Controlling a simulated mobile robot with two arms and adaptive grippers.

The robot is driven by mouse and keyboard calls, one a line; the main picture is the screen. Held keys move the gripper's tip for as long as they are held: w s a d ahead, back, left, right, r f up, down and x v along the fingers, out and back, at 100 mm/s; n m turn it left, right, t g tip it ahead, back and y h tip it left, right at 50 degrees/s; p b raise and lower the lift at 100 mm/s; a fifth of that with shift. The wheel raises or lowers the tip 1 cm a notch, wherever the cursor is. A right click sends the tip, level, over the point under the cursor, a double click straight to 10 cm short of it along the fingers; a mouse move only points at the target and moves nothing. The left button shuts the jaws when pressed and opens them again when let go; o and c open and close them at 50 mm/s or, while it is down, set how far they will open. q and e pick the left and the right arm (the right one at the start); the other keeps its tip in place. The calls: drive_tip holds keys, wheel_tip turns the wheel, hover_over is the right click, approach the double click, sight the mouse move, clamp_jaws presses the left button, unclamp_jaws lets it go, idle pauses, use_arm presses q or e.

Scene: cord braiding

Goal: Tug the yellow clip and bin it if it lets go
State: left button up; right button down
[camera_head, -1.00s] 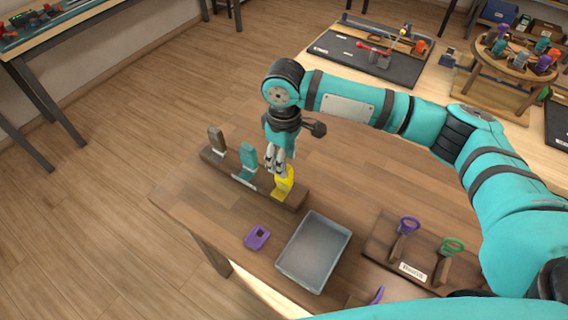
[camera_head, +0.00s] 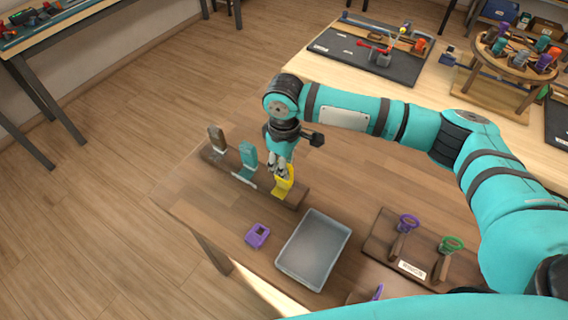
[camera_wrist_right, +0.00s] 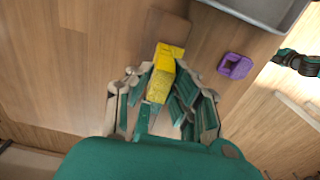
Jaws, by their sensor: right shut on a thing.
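The yellow clip (camera_head: 282,185) stands at the near right end of a dark wooden block (camera_head: 296,197). My right gripper (camera_head: 279,171) reaches down from above and is shut on the clip's upper part. In the right wrist view the yellow clip (camera_wrist_right: 163,72) lies between the fingers (camera_wrist_right: 162,98), its far end toward the block (camera_wrist_right: 168,27). I cannot tell whether it is still fixed to the block. A grey open tray (camera_head: 313,252) stands in front of the block and looks empty. My left gripper is out of view.
A purple piece (camera_head: 257,236) lies left of the tray. A wooden holder (camera_head: 385,233) with purple- and green-handled tools is to the right.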

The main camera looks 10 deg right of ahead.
drive_tip(key=c, duration=1.8)
unclamp_jaws()
drive_tip(key=shift+c, duration=0.2)
clamp_jaws()
drive_tip(key=shift+s+f+p, duration=0.15)
drive_tip(key=shift+p, duration=0.4)
drive_tip(key=shift+r+p, duration=3.05)
drive_tip(key=shift+p, duration=0.35)
